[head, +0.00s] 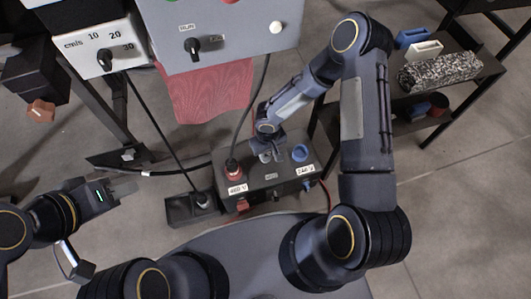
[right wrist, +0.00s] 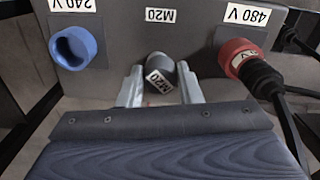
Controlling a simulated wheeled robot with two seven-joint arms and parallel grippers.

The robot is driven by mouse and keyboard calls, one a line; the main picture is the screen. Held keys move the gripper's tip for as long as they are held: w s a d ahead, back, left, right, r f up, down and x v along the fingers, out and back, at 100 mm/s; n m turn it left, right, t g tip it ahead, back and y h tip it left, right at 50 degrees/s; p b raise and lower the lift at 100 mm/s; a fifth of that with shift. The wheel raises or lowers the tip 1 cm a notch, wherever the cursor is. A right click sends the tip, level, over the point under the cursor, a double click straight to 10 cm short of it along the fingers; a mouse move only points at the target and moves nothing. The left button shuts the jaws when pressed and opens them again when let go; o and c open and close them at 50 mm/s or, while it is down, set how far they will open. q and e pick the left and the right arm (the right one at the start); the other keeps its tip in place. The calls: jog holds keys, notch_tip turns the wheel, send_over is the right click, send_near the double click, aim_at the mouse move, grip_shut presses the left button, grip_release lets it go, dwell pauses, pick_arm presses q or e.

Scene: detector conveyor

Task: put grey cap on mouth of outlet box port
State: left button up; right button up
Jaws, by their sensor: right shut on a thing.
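The outlet box (head: 278,194) is a dark grey box on the floor in front of me. In the right wrist view the box (right wrist: 115,15) shows a blue 240 V port (right wrist: 73,48), a middle M20 label and a red 480 V port (right wrist: 240,60) with a plug in it. My right gripper (right wrist: 160,88) is shut on the grey cap (right wrist: 159,66), which has a tilted M20 tag. The cap is at the box's middle; the port mouth is hidden, and I cannot tell whether they touch. My left gripper (head: 122,189) is apart, left of the box; its jaws are unclear.
A black cable runs up from the red plug (head: 231,166). A small black block (head: 192,208) with a cable stands left of the box. A control panel (head: 215,35) hangs above, over red cloth (head: 205,90). A shelf (head: 480,65) with bins stands at right.

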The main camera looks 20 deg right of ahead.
aim_at(266, 154)
jog(key=w+f, duration=0.2)
jog(key=f, duration=0.1)
jog(key=shift+w+f+b, duration=0.2)
jog(key=shift+w+b, duration=0.15)
jog(key=shift+b, duration=0.05)
jog(key=shift+w+f+b, duration=0.15)
jog(key=shift+f+b, duration=0.4)
jog(key=shift+f, duration=1.05)
jog(key=shift+f+b, duration=0.25)
jog(key=shift+b, duration=0.05)
jog(key=o, duration=1)
jog(key=shift+r, duration=0.1)
jog(key=shift+c, duration=0.2)
jog(key=shift+r+p, duration=0.55)
notch_tip(266, 154, up, 11)
jog(key=p, duration=0.3)
jog(key=shift+r+p, duration=0.2)
jog(key=shift+p, duration=0.1)
